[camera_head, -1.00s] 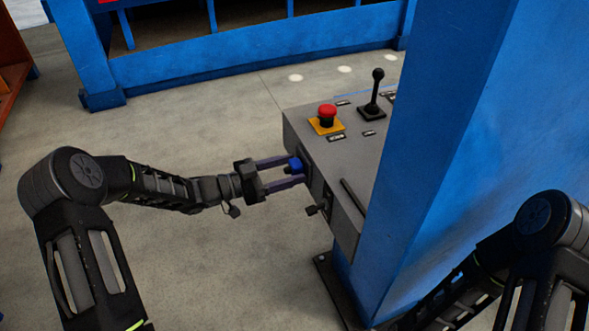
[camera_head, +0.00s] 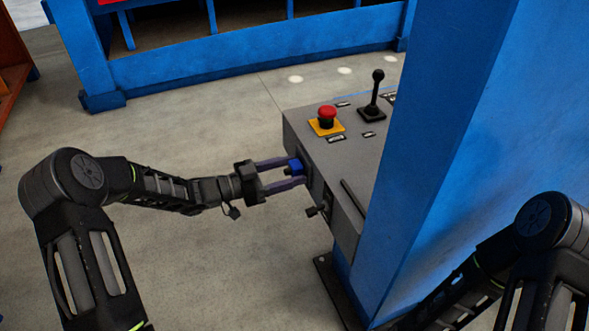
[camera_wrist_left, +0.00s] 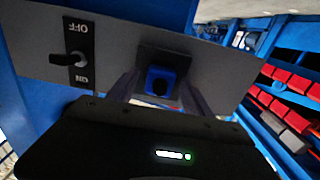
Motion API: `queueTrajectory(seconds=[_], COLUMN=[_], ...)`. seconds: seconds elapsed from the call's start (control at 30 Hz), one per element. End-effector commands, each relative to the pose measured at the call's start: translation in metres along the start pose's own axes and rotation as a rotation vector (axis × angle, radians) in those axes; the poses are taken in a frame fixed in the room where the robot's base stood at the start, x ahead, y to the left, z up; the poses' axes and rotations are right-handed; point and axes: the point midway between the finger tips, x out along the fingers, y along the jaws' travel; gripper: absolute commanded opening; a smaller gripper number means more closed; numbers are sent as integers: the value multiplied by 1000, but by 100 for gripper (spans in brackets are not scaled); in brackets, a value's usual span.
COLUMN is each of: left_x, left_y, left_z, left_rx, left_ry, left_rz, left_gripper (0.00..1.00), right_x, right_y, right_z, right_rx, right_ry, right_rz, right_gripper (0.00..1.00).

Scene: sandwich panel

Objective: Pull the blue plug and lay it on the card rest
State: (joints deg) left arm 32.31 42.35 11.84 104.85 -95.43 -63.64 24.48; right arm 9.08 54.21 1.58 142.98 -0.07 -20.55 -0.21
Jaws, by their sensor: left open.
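The blue plug (camera_head: 295,167) sits at the side face of the grey control panel (camera_head: 340,160). In the left wrist view the plug (camera_wrist_left: 160,82) is in front of a dark socket plate (camera_wrist_left: 165,60). My left gripper (camera_head: 289,173) is open, with one finger on each side of the plug. In the left wrist view its fingers (camera_wrist_left: 157,88) flank the plug; whether they touch it I cannot tell. I cannot make out the card rest for certain. Only links of my right arm show at the lower right; its gripper is out of view.
A red button (camera_head: 327,112) on a yellow base and a black lever (camera_head: 374,95) stand on the panel top. An ON/OFF switch (camera_wrist_left: 68,60) is beside the socket. A large blue post (camera_head: 440,150) blocks the right side. The floor at left is clear.

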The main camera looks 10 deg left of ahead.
Motion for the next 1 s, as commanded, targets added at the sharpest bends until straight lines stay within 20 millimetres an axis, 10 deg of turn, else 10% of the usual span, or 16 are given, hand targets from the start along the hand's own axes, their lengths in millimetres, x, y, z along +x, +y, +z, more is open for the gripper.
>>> queueTrajectory(seconds=[0.3, 1.0], left_x=[0, 0], left_y=[0, 0], left_z=[0, 0], left_rx=[0, 0], left_ry=[0, 0], left_rz=[0, 0], left_gripper=[58, 1], right_x=[1, 1], right_y=[0, 0], right_z=[0, 0], right_rx=[0, 0], right_ry=[0, 0], right_rz=[0, 0], right_gripper=[36, 36])
